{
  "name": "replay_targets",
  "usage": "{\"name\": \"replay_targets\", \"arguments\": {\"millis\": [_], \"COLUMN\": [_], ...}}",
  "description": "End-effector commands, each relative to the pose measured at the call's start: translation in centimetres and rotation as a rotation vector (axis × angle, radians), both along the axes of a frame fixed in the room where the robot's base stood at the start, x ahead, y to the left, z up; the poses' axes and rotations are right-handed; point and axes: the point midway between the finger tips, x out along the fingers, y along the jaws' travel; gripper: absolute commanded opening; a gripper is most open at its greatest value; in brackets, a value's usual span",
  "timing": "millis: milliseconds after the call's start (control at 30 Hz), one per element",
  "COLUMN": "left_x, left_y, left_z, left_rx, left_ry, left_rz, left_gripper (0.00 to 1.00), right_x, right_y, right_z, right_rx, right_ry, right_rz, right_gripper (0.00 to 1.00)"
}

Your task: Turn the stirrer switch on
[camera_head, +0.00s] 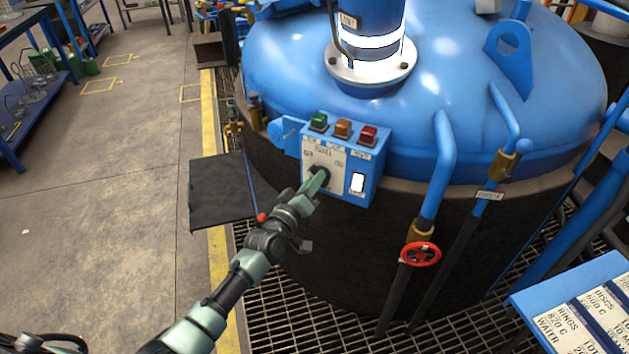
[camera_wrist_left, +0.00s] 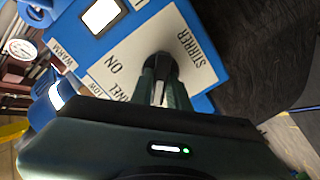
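The stirrer switch (camera_head: 319,173) is a dark round knob on the pale plate of a blue control box (camera_head: 372,168) at the furnace's side. My left gripper (camera_head: 312,184) is at the knob in the head view and hides part of it. In the left wrist view the fingers (camera_wrist_left: 160,80) reach to the black knob (camera_wrist_left: 160,66), one on each side, and look closed on it. The plate there reads STIRRER, with ON beside the knob. The knob's exact angle is partly hidden by the fingers. My right gripper is not in view.
Green, amber and red buttons (camera_head: 343,129) top the box, with a lit white rocker (camera_head: 357,183) on its face. A blue furnace lid (camera_head: 450,90) rises behind. A pipe with a red valve wheel (camera_head: 420,254) stands right. Metal grating (camera_head: 330,320) lies below; open floor (camera_head: 100,240) is left.

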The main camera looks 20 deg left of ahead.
Motion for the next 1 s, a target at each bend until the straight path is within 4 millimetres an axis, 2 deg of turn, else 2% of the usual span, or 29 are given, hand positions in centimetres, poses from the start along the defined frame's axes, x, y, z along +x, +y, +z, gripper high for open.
{"name": "replay_targets", "arguments": {"millis": [367, 1000], "left_x": [0.0, -0.1], "left_y": [0.0, -0.3], "left_z": [0.1, 0.2], "left_rx": [0.094, 0.651], "left_ry": [-0.016, -0.113], "left_rz": [0.001, 0.000], "left_gripper": [0.00, 0.00], "right_x": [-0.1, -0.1], "right_y": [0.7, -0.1], "right_z": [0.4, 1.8], "right_rx": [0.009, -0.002], "right_ry": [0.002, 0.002], "right_rz": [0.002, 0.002], "right_gripper": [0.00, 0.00]}}
